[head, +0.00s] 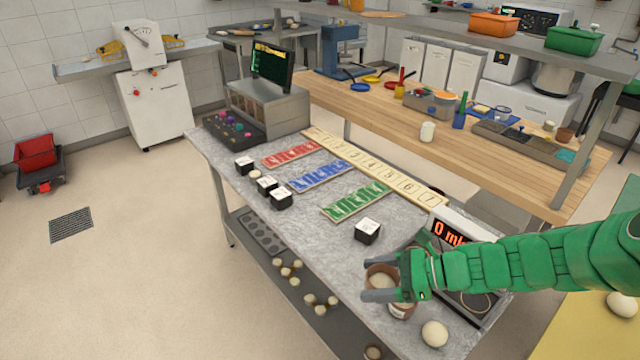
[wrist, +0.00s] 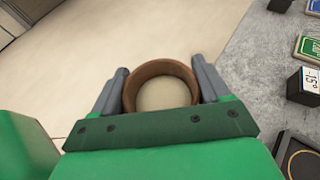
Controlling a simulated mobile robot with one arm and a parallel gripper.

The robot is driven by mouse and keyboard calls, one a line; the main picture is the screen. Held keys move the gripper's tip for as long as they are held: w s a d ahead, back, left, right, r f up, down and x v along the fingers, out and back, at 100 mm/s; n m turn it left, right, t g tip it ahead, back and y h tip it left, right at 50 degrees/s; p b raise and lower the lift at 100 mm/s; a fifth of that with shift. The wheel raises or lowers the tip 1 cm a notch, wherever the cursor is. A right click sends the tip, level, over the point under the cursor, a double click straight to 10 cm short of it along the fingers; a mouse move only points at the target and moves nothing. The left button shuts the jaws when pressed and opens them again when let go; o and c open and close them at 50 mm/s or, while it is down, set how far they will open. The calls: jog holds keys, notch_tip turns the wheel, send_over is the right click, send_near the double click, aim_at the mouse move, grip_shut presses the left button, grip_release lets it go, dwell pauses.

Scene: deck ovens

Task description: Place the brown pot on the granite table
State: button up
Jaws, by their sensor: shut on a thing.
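The brown pot (head: 380,272) is in my gripper (head: 382,286), near the near-right end of the granite table (head: 325,238) in the head view. One grey finger crosses in front of the pot and hides part of its side. In the wrist view the round brown rim of the pot (wrist: 134,82) sits between the two grey fingers of my gripper (wrist: 163,88), with a pale inside. There the pot shows against the floor, beside the table edge (wrist: 245,60). I cannot tell how high it is.
On the granite table are black cubes with white tops (head: 367,230), coloured number boards (head: 355,201), a scale with a lit display (head: 450,232) and a pale ball (head: 434,333). A wooden bench (head: 480,160) stands behind. Bare stone shows between the near cube and the front edge.

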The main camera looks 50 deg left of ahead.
jog(key=shift+w+a+f, duration=0.15)
jog(key=shift+a+f, duration=0.1)
jog(key=shift+a, duration=0.25)
send_over(360, 276)
jog(key=s+d, duration=0.3)
jog(key=d, duration=0.1)
notch_tip(360, 276, down, 4)
jog(key=a+f, duration=0.1)
jog(key=w+a+f, duration=0.2)
jog(key=f, duration=0.1)
jog(key=shift+w+a+f, duration=0.4)
jog(key=shift+a+f, duration=0.15)
jog(key=shift+f, duration=1.7)
jog(key=shift+f, duration=0.1)
jog(key=o, duration=1.2)
jog(key=shift+c, duration=0.2)
